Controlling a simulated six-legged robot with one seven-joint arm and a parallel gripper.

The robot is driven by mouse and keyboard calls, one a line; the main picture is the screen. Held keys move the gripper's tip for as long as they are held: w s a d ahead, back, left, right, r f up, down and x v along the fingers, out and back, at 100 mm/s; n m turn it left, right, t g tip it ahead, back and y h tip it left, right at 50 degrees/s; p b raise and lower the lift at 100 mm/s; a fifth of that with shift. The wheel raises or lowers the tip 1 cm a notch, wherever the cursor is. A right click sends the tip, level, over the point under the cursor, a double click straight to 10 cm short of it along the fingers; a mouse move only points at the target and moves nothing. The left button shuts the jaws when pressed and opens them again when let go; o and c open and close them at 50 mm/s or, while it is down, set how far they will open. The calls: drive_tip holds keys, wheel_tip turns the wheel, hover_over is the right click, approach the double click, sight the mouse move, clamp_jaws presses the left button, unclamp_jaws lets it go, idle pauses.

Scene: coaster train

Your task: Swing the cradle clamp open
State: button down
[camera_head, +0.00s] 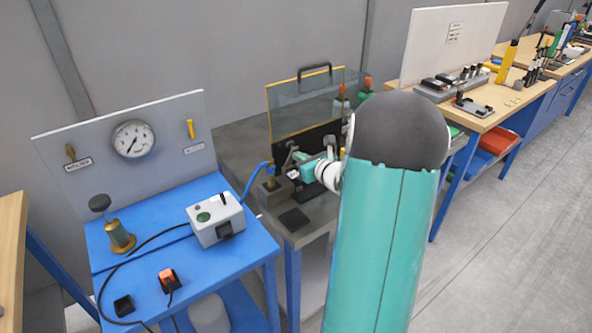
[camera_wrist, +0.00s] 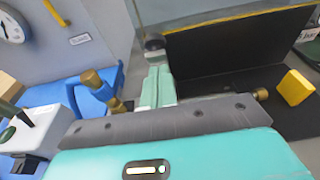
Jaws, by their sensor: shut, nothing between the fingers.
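My gripper (camera_head: 303,163) reaches over the grey bench from the right in the head view. In the wrist view its two teal fingers (camera_wrist: 156,86) are together with nothing between them. A dark round knob (camera_wrist: 154,42) on a thin upright rod stands just beyond the fingertips; it may be the cradle clamp's handle. I cannot tell whether the fingers touch it. Brass fittings (camera_wrist: 93,80) and a blue hose lie left of the fingers. In the head view the hose (camera_head: 255,180) runs to a dark block (camera_head: 273,188). The clamp's hinge and state are not clear; my arm hides part of the fixture.
A clear guard with a yellow edge (camera_head: 300,72) and a black panel (camera_wrist: 235,60) stand behind the fixture. A yellow block (camera_wrist: 294,87) is at the right. The blue table (camera_head: 170,270) at left holds a grey box (camera_head: 215,218) and a brass valve (camera_head: 120,238).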

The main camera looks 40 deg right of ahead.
sight(295, 150)
drive_tip(key=shift+w+r, duration=0.3)
drive_tip(key=shift+w, duration=0.25)
drive_tip(key=shift+r+x, duration=0.15)
drive_tip(key=shift+x, duration=0.65)
drive_tip(key=shift+r+x, duration=0.15)
drive_tip(key=shift+x, duration=0.65)
drive_tip(key=shift+w+d, duration=0.1)
drive_tip(key=v, duration=1)
idle(0.9)
idle(0.5)
